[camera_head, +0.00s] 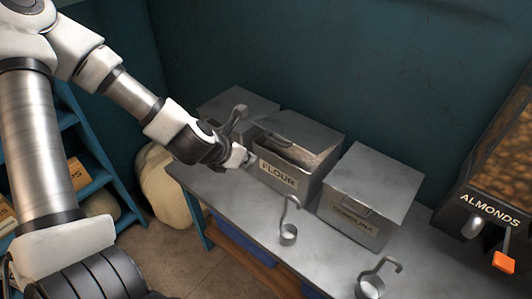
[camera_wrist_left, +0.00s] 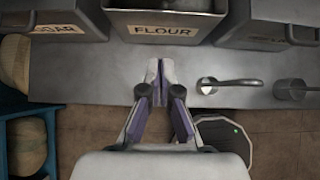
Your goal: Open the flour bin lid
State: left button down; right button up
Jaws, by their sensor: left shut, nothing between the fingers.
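The flour bin (camera_head: 278,178) is the middle of three metal bins on the counter, with a FLOUR label on its front. Its metal lid (camera_head: 305,128) covers the back of the top, and a gap at the front shows some of the inside. In the left wrist view the flour bin's front (camera_wrist_left: 135,22) is at the top. My left gripper (camera_head: 248,159) is shut and empty, close to the bin's front left side. In the left wrist view its fingertips (camera_wrist_left: 157,72) meet just below the FLOUR label. Whether they touch the bin cannot be told. My right gripper is not in view.
A bin labelled SEMOLINA or similar (camera_head: 375,188) stands to the right, and another closed bin (camera_head: 232,104) to the left. Hooked scoops (camera_head: 288,232) stand on the metal counter (camera_head: 245,208). An almond dispenser (camera_head: 490,195) is at the far right, blue shelves (camera_head: 100,150) at left.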

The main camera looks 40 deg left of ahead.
pick_arm(q)
jog(key=a+b+x, duration=0.1)
jog(key=b+x, duration=0.1)
jog(key=x, duration=0.6)
jog(key=r+p, duration=0.1)
jog(key=w+r, duration=0.1)
jog(key=d+r+p, duration=0.1)
jog(key=shift+w+r+p, duration=0.25)
jog(key=shift+w+p, duration=0.05)
jog(key=shift+w, duration=0.1)
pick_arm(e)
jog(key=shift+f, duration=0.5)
pick_arm(q)
jog(key=shift+w, duration=0.1)
